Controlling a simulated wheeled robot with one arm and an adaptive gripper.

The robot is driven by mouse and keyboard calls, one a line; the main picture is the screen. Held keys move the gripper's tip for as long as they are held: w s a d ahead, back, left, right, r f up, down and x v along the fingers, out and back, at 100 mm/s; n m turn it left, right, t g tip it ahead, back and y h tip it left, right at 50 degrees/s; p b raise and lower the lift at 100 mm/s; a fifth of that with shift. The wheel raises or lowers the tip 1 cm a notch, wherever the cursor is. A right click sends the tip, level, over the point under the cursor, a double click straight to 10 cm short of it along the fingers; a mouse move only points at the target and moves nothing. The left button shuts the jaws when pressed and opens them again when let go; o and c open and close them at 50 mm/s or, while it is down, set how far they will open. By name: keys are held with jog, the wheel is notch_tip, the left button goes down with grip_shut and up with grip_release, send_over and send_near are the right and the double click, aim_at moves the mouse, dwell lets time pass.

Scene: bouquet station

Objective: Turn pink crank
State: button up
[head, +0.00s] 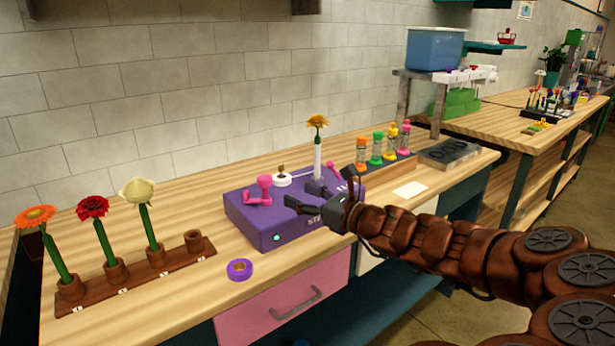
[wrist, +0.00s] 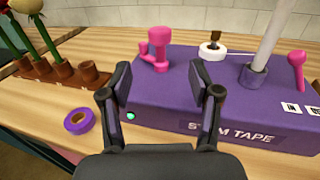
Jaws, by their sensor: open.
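A purple box labelled STEM TAPE (head: 262,222) stands on the wooden bench; it also fills the right of the wrist view (wrist: 235,125). The pink crank (head: 263,190) is on the box's left top, with an upright knob; it shows between and beyond my fingers in the wrist view (wrist: 157,48). A second pink lever (head: 334,170) is at the box's right; it also shows in the wrist view (wrist: 297,68). My gripper (head: 304,197) is open and empty, over the box's front, to the right of the crank and apart from it. Its spread fingers show in the wrist view (wrist: 161,90).
A white tape spool (head: 282,180) and a white upright stem with a yellow-orange flower (head: 318,158) are on the box. A brown flower rack (head: 135,276) is at left, with a purple tape roll (head: 240,269) in front. Colourful bottles (head: 377,150) stand at right.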

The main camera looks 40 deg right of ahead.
aim_at(271, 179)
jog(key=shift+d, duration=0.1)
jog(key=w+d+n+y, duration=0.1)
jog(key=w+d+y, duration=0.1)
jog(key=shift+w+d+r+n+b, duration=0.1)
jog(key=shift+w+d+n+b, duration=0.2)
jog(key=shift+d+b, duration=0.1)
jog(key=shift+w+r+n+g+y, duration=0.1)
jog(key=shift+w+n+g+y, duration=0.5)
jog(key=shift+y, duration=0.5)
jog(key=shift+w+a+r+n+g+y+b, duration=0.1)
jog(key=shift+w+a+n+g+y+b, duration=0.3)
jog(key=shift+w+n+g+y, duration=0.55)
jog(key=shift+t, duration=0.25)
jog(key=shift+x, duration=3.75)
jog(key=shift+s+a+r, duration=0.1)
jog(key=shift+a, duration=0.1)
jog(key=shift+m, duration=0.25)
jog(key=c, duration=1.2)
